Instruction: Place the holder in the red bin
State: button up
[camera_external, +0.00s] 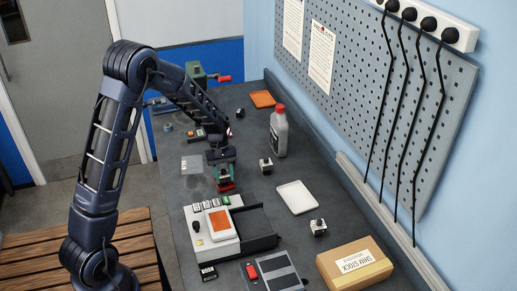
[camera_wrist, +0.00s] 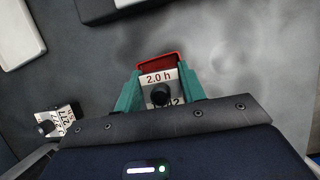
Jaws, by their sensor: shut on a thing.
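The holder (camera_wrist: 158,78), a small pale block labelled "2.0 h" with a black knob, is between the green fingers of my gripper (camera_wrist: 159,88), which is shut on it. A small red piece with a raised rim, which looks like the red bin (camera_wrist: 158,59), shows just beyond the holder in the wrist view. It also shows in the external view (camera_external: 225,187), directly below my gripper (camera_external: 223,174). The fingers and holder hide much of it. I cannot tell whether the holder touches it.
Two similar blocks with black knobs stand on the bench, one near the grey bottle (camera_external: 279,133) and one (camera_external: 318,228) near the white tray (camera_external: 296,197). A white device (camera_external: 224,245) with an orange panel is in front of my gripper. A cardboard box (camera_external: 352,267) sits at front right.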

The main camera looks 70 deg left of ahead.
jog(key=o, duration=1.2)
jog(key=shift+f, duration=0.1)
jog(key=v, duration=1.2)
